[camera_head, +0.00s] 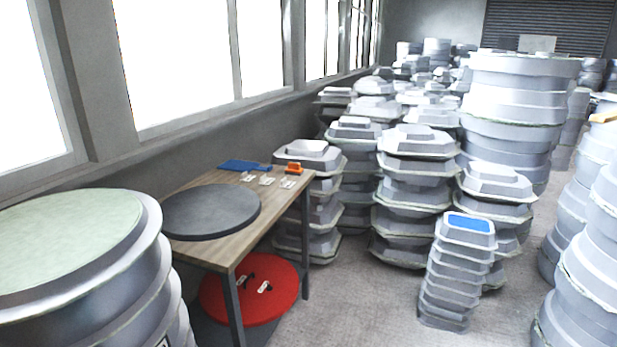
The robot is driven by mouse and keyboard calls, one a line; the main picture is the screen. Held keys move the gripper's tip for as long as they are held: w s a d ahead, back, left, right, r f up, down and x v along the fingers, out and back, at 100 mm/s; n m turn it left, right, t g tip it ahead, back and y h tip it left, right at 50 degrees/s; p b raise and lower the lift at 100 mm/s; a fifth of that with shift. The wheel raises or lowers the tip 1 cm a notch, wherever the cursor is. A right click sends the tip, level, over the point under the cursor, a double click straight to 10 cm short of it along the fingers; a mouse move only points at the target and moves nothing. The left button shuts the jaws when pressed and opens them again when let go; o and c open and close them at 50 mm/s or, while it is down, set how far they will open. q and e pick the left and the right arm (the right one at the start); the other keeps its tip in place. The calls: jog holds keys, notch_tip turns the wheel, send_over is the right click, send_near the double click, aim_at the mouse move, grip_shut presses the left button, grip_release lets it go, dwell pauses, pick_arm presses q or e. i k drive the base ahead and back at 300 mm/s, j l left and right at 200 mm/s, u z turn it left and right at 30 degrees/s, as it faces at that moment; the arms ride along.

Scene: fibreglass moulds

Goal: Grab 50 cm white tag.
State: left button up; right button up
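Several small white tags lie near the far end of the wooden table (228,252) in the camera_head view. One white tag (247,177) is on the left, one (266,181) in the middle and one (287,184) on the right. Their printing is too small to read, so I cannot tell which is the 50 cm one. Neither of my grippers is in view.
A dark round disc (210,211) covers much of the tabletop. A blue item (243,166) and an orange item (294,168) lie near the tags. Stacked grey moulds (415,195) stand behind and right; a large round stack (100,290) stands left. Floor (365,300) right of the table is clear.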

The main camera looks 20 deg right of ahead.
aim_at(246, 177)
jog(key=z, duration=0.15)
jog(key=i+l, duration=0.35)
jog(key=i, duration=0.15)
jog(key=i+l+u, duration=0.1)
jog(key=i+l, duration=0.25)
jog(key=i, duration=0.15)
